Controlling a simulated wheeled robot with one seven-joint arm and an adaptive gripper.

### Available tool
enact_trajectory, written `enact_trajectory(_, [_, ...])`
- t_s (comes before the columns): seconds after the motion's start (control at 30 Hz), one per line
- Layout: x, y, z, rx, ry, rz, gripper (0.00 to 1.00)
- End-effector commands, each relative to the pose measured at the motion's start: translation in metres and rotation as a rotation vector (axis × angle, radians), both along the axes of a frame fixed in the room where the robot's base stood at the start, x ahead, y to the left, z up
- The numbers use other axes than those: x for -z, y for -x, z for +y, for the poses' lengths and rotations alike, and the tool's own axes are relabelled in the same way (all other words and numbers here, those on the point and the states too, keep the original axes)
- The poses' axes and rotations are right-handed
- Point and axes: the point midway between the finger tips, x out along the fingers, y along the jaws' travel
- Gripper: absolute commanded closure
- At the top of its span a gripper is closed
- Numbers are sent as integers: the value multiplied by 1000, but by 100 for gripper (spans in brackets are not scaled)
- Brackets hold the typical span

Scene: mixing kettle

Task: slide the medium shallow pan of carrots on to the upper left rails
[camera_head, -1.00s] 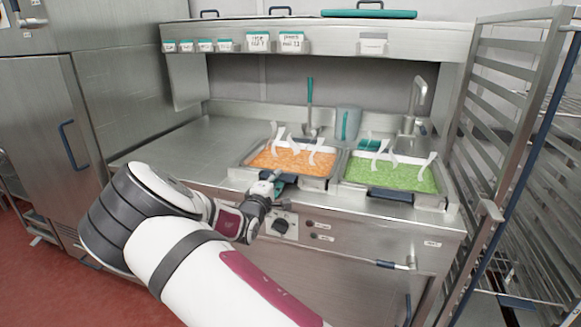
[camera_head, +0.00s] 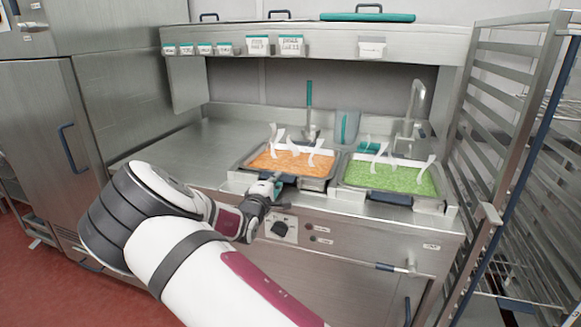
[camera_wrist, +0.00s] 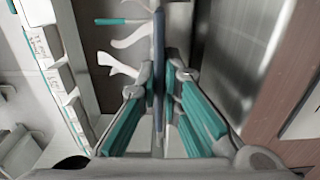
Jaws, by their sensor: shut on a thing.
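The shallow pan of carrots (camera_head: 248,166) is set in the steel counter, left of a pan of green food. Orange carrots fill it, and pale wisps stand above them. My gripper (camera_head: 277,184) is at the pan's front edge. In the wrist view, its teal-padded fingers (camera_wrist: 159,103) are closed on either side of a dark blue bar (camera_wrist: 158,45), which looks like the pan's handle. The fingers partly hide the handle. A tall rack (camera_head: 491,125) with several slanting rails stands at the right.
The pan of green food (camera_head: 390,176) sits close beside the carrots, with a tap (camera_head: 415,105) behind. An overhead shelf (camera_head: 320,40) with labelled containers spans the counter. The counter's left part (camera_head: 190,150) is clear. A fridge door (camera_head: 40,140) stands at the left.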

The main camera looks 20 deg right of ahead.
Motion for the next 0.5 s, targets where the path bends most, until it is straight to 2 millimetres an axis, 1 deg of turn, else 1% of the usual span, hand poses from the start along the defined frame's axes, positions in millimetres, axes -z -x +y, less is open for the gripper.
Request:
enact_trajectory(0.03, [-10, -1, -1, 0, 5, -11, 100])
enact_trajectory(0.1, [-14, -1, -1, 0, 5, -11, 100])
enact_trajectory(0.5, [-16, -1, -1, 0, 6, -12, 100])
